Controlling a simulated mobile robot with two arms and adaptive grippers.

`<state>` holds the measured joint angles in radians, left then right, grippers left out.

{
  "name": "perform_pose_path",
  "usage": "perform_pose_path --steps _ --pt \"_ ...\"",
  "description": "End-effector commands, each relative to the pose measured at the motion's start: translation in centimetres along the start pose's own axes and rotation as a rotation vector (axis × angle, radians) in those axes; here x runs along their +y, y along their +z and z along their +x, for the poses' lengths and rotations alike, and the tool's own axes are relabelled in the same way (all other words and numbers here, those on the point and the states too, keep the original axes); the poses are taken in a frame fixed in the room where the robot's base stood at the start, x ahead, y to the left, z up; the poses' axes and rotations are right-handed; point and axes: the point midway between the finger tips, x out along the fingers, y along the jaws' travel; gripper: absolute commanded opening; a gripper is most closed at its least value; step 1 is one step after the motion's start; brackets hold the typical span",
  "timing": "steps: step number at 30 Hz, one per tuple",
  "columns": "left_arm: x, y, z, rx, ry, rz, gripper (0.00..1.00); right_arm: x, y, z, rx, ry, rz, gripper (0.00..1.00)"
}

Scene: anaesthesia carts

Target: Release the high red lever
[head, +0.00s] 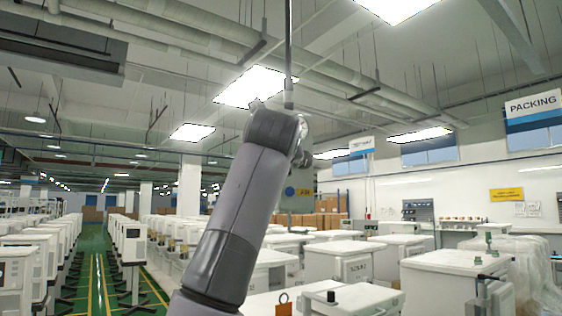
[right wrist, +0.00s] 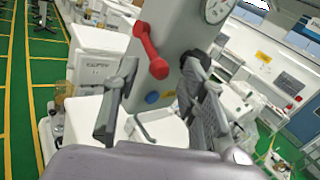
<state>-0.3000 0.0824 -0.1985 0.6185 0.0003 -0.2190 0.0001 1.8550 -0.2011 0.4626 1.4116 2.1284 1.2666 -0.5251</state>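The red lever (right wrist: 149,48) shows in the right wrist view on the front of a grey upright column (right wrist: 175,45). It has a round knob at each end and slants from upper left to lower right. My right gripper (right wrist: 160,76) is open, its fingers apart on either side of the column's lower part, with the lever above and between the tips. Nothing is visibly held. In the head view my arm (head: 248,215) rises before the column (head: 299,195), hiding the lever and gripper. My left gripper is not in view.
A blue button (right wrist: 152,97), a yellow label (right wrist: 175,94) and a round gauge (right wrist: 218,8) are on the column. White carts (head: 455,277) crowd the right side of the head view. A green aisle (head: 97,275) lies open at left. Pipes cross the ceiling.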

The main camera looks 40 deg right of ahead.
Motion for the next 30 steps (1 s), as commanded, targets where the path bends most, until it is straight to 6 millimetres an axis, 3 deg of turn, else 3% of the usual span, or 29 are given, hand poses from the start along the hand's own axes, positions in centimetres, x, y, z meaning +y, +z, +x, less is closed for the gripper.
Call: perform_pose_path --steps 6,13,18,30 --pt "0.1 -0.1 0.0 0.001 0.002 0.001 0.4 0.1 0.0 -4.8 -0.003 0.002 0.002 0.39" --pt "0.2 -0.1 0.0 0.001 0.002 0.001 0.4 0.0 0.0 -8.7 -0.002 0.001 0.001 0.39" --pt "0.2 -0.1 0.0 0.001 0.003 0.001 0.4 0.0 0.0 -9.8 -0.001 0.0 0.001 0.39" --pt "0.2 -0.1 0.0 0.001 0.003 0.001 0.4 -0.1 0.0 -9.8 -0.001 0.0 0.001 0.39"
